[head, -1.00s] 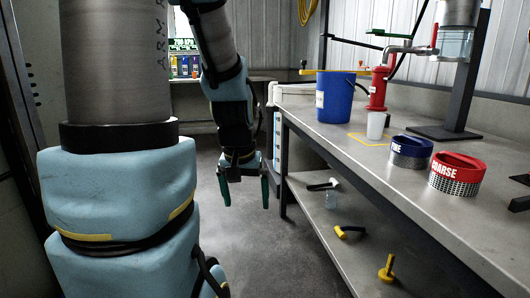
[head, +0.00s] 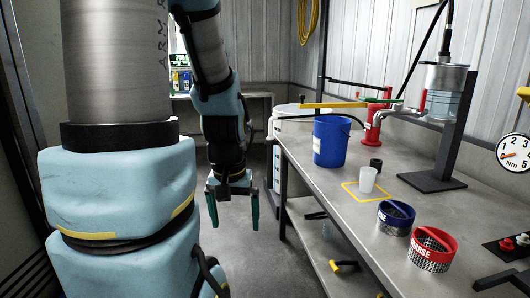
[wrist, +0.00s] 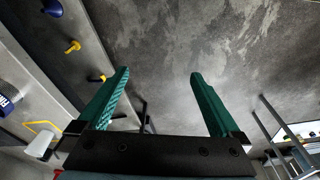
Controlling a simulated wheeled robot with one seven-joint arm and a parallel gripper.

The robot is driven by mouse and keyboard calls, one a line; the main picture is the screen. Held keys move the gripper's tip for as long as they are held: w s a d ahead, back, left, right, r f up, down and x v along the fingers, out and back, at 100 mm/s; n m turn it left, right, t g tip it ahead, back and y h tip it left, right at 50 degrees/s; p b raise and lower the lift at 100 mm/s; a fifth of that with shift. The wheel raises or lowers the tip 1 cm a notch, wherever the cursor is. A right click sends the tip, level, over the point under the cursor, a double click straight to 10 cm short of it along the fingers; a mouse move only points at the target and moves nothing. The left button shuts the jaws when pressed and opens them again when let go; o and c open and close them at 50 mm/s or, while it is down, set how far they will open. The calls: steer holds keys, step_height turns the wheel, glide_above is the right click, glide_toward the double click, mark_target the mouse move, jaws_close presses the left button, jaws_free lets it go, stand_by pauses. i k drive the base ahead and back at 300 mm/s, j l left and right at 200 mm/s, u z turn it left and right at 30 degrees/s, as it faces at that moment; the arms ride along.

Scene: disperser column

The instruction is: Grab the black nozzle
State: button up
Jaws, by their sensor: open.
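A small black cylindrical piece (head: 376,166), which may be the black nozzle, stands on the workbench just behind and right of a white cup (head: 367,181) in the head view. My gripper (head: 233,212) hangs fingers-down over the floor, left of the bench and well apart from the black piece. Its two green fingers are wide apart and empty; they also show in the wrist view (wrist: 153,92), over bare floor.
The workbench (head: 335,215) carries a blue bucket (head: 330,142), a red cylinder (head: 373,128), a blue sieve (head: 395,217), a red sieve (head: 432,249) and a metal stand (head: 447,150). Yellow-handled tools (head: 345,266) lie on the shelf below. The floor between gripper and bench is clear.

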mark_target(447, 34)
steer(key=z, duration=0.35)
steer(key=i+j+z, duration=0.2)
steer(key=z, duration=0.15)
steer(key=i+j+z, duration=0.35)
